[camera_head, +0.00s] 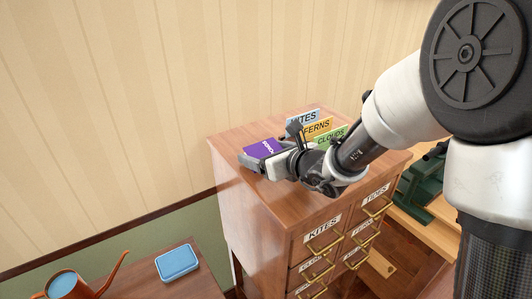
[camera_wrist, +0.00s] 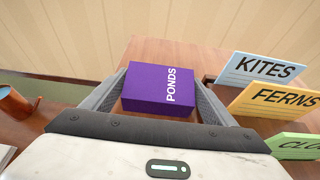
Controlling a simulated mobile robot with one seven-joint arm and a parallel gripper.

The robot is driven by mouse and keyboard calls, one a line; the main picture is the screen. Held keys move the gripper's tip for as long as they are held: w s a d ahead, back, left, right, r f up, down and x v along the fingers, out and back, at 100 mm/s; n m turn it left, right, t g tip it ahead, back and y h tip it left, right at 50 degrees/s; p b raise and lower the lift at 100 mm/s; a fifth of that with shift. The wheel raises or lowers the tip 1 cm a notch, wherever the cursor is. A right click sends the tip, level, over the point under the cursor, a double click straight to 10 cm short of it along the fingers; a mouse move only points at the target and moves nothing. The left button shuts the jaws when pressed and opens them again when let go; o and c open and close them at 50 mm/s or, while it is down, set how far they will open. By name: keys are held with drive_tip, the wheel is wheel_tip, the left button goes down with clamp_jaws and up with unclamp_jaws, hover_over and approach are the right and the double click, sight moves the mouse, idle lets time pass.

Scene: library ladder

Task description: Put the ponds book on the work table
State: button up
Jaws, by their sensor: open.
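The purple ponds book (camera_head: 262,148) lies on the top of the wooden drawer cabinet (camera_head: 228,147), near its left edge. My gripper (camera_head: 267,158) is over the cabinet top at the book. In the wrist view the ponds book (camera_wrist: 150,92) lies between the two spread fingers of my gripper (camera_wrist: 160,88), its label readable; small contact gaps cannot be judged. A brown table (camera_head: 205,283) is at the lower left, and a lighter wooden surface (camera_head: 436,232) is at the right. I cannot tell which is the work table.
Upright cards marked KITES (camera_wrist: 258,69), FERNS (camera_wrist: 280,99) and CLOUDS (camera_wrist: 292,146) stand close to the right of my gripper. A copper watering can (camera_head: 64,284) and a blue tin (camera_head: 177,262) are on the lower left table. A green device (camera_head: 424,187) stands at the right.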

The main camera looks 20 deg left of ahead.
drive_tip(key=shift+w+a+f, duration=0.1)
drive_tip(key=shift+w+a, duration=0.05)
drive_tip(key=shift+a, duration=0.05)
drive_tip(key=c, duration=0.9)
